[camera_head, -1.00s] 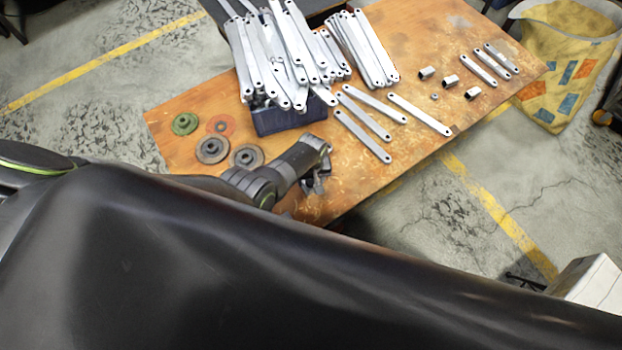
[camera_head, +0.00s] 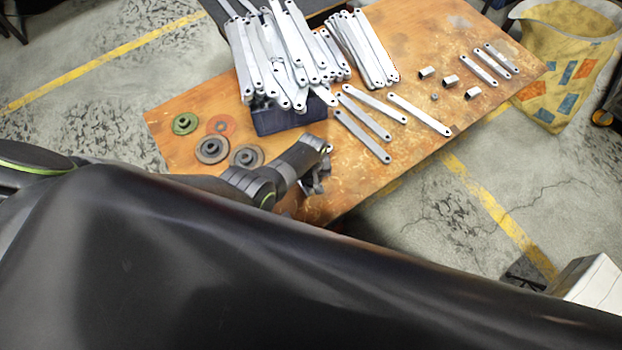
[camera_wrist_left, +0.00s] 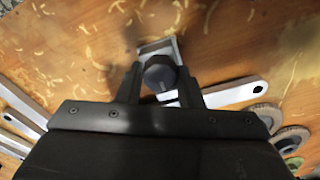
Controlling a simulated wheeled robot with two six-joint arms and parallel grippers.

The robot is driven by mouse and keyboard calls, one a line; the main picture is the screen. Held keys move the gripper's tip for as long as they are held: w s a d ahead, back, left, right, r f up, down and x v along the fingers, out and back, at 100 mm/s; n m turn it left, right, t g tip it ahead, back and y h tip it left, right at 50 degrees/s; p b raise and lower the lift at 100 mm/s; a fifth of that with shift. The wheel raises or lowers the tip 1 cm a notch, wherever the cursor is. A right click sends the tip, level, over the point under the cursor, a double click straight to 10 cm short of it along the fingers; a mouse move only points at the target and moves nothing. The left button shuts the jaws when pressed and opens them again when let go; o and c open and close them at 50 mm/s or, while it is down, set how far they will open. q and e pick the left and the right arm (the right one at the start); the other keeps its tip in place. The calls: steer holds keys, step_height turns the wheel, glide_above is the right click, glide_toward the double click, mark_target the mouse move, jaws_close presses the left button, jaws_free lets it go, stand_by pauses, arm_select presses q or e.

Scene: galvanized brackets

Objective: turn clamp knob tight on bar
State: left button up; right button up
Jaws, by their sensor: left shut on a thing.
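My left gripper (camera_head: 318,180) is low over the front edge of the workbench in the head view, where its wrist hides most of what it holds. In the left wrist view, its two fingers (camera_wrist_left: 160,82) are shut on a dark round clamp knob (camera_wrist_left: 159,71). A light metal clamp frame (camera_wrist_left: 172,43) shows just beyond the knob. A pale flat bar (camera_wrist_left: 235,93) with a hole near its end extends to the right from beside the fingers. How far the knob is turned, and whether it presses on the bar, cannot be told. My right gripper is not in view.
The worn wooden workbench (camera_head: 340,205) holds a dark bin (camera_head: 285,120) heaped with metal bars. Loose bars (camera_head: 362,136), small metal blocks (camera_head: 450,80) and several discs (camera_head: 212,149) lie around it. A yellow bag (camera_head: 570,70) stands at the right.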

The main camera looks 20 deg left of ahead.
arm_select(q)
steer(key=m, duration=0.4)
steer(key=shift+m, duration=0.4)
steer(key=m, duration=0.4)
steer(key=shift+p, duration=0.35)
steer(key=m, duration=0.4)
steer(key=shift+m, duration=0.3)
steer(key=m, duration=0.4)
steer(key=shift+m, duration=0.3)
steer(key=o, duration=0.9)
